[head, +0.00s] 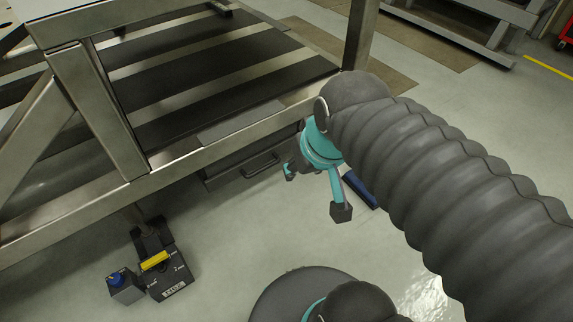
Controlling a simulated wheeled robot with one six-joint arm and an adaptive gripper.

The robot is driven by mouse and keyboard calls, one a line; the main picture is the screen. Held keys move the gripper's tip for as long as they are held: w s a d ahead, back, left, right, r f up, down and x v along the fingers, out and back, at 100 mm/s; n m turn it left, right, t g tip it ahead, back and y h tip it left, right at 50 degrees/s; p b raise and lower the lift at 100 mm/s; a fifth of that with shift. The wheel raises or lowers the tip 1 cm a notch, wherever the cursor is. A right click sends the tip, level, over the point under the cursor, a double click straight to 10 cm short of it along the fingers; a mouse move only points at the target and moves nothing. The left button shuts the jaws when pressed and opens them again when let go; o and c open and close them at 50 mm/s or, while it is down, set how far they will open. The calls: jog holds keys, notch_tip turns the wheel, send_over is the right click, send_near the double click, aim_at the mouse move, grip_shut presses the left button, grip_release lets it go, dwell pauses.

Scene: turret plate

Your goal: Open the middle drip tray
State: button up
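A drip tray (225,171) shows as a dark grey front under the lower beam of the metal frame. It has a dark bar handle (262,165) and looks shut. I cannot tell from this view whether it is the middle one; no other tray front is clearly visible. My gripper (316,191) is teal with dark fingertips, just right of the handle in the picture. Its fingers are spread apart and nothing shows between them. It appears apart from the handle, but the depth between them is hard to judge. The tray's right end is partly hidden by the gripper.
The steel frame's lower beam (200,160) runs above the tray front. A black pedal unit with a yellow bar (155,261) and a blue-button box (122,288) stand at lower left. A blue object (361,189) lies behind my gripper. Floor below the tray is clear.

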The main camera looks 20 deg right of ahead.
jog(key=w+a+f+m+g+y+b, duration=0.25)
jog(key=w+f+y, duration=0.85)
jog(key=w+f, duration=0.9)
jog(key=w+d+f+m+t+y, duration=0.2)
jog(key=w+d+f+m+t, duration=0.2)
jog(key=w+f, duration=0.4)
jog(key=m+t+h, duration=0.3)
jog(key=m+t, duration=0.1)
jog(key=t, duration=0.1)
send_near(265, 167)
jog(key=x, duration=1)
jog(key=shift+w+a+f, duration=0.1)
jog(key=shift+f, duration=0.35)
grip_shut()
